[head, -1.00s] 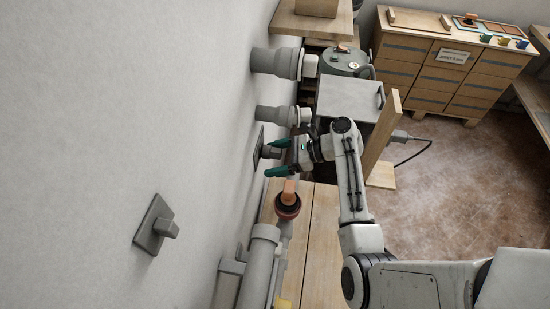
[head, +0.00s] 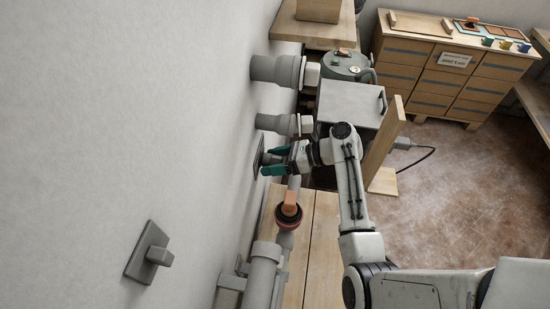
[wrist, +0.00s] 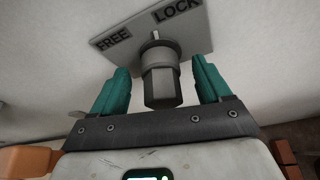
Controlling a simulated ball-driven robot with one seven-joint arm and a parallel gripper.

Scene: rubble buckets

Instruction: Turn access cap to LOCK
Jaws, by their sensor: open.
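The access cap (wrist: 160,82) is a grey faceted knob on a grey wall plate (wrist: 190,30) in the wrist view. The plate carries the words FREE, at left, and LOCK, at right. A small pale pointer on the cap points up between the two words. My gripper (wrist: 160,88) is open, with one teal finger on each side of the cap. Small gaps show between fingers and cap. In the head view my gripper (head: 268,162) is at the wall, and its fingers partly hide the cap and plate.
A second grey plate with a knob (head: 160,256) is on the wall nearer the camera. Grey pipes (head: 278,68) stick out beyond my gripper. An orange-handled valve (head: 289,209) sits just below it. An upright wooden board (head: 384,145) stands to the right.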

